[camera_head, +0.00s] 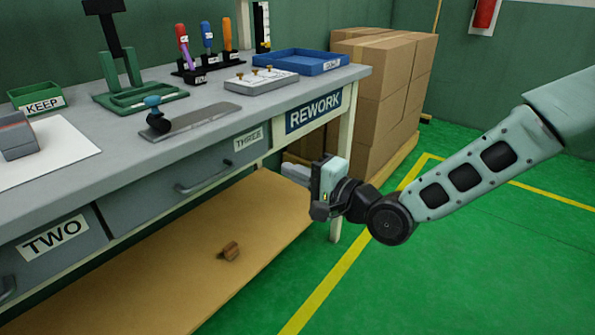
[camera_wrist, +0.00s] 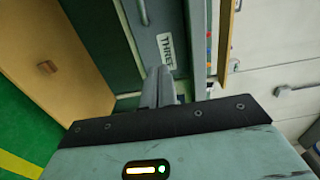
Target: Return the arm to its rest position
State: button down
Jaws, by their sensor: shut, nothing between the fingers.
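My gripper (camera_head: 296,172) is in front of the bench, below the tabletop and near the right end of drawer THREE. Its fingers point left toward the bench. In the wrist view the two fingers (camera_wrist: 158,87) lie together with nothing between them. My arm reaches in from the right side of the head view, over the green floor. Drawer THREE (camera_head: 170,190) looks closed, and it also shows in the wrist view (camera_wrist: 160,30) beyond the fingertips.
The workbench (camera_head: 215,125) holds a blue tray (camera_head: 300,62), screwdrivers, a KEEP bin (camera_head: 36,97) and a clamp. A small brown block (camera_head: 230,250) lies on the lower shelf (camera_head: 180,280). Cardboard boxes (camera_head: 385,95) stand behind my gripper. Green floor at right is clear.

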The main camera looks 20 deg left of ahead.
jog(key=s+d+n+g+h, duration=0.7)
jog(key=s+d+n+h, duration=0.7)
jog(key=s+d, duration=1.35)
notch_tip(320, 180, up, 23)
jog(key=w+d+m+h+p, duration=0.1)
jog(key=d+m+h+p, duration=0.1)
jog(key=p, duration=2.1)
jog(key=shift+w, duration=0.2)
